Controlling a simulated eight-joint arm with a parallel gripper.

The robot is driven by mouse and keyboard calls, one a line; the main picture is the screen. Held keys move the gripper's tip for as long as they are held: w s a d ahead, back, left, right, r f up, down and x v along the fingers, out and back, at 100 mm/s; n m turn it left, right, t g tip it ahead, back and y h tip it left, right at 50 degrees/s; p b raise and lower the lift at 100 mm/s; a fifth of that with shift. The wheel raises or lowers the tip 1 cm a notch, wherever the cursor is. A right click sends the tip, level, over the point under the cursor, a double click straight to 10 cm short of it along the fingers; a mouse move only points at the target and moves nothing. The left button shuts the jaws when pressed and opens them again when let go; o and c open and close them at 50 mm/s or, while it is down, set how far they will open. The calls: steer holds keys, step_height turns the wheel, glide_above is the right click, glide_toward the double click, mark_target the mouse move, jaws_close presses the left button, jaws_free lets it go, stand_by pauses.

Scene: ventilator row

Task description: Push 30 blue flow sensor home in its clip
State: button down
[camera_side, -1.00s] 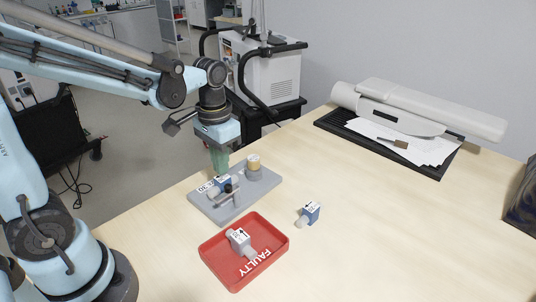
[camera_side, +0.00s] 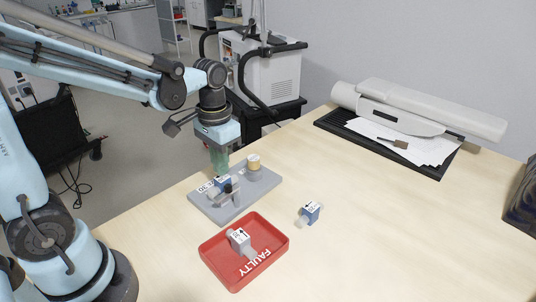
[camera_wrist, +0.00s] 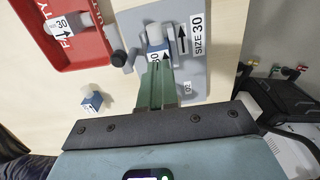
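The blue flow sensor (camera_side: 223,182) lies at the clip on the grey plate (camera_side: 259,187), beside a SIZE 30 label. It also shows in the wrist view (camera_wrist: 155,45), with a white label reading 30 and an arrow. My gripper (camera_side: 219,168) points down over it, its green fingers side by side with no clear gap. In the wrist view the fingertips (camera_wrist: 158,66) overlap the sensor's near edge and hide part of it. They seem to be at or just above the sensor; contact cannot be told. How deep the sensor sits in the clip cannot be told.
A red FAULTY tray (camera_side: 223,279) holds a grey-white sensor (camera_side: 239,239). Another blue sensor (camera_side: 311,212) lies loose on the table. A dark knob (camera_side: 228,188) and a yellow-topped round post (camera_side: 253,163) stand on the plate.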

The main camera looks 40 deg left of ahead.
mark_target(222, 177)
steer(key=shift+f, duration=0.75)
stand_by(0.3)
steer(key=shift+r, duration=0.15)
steer(key=shift+r, duration=3.35)
steer(key=s+t, duration=0.1)
steer(key=t, duration=0.1)
steer(key=s+d+t, duration=0.1)
steer(key=t, duration=0.1)
steer(key=s+d+f+t, duration=0.1)
steer(key=t, duration=0.2)
steer(key=shift+s+d, duration=0.1)
steer(key=shift+s, duration=0.2)
steer(key=c, duration=1.8)
jaws_free()
steer(key=shift+c, duration=0.2)
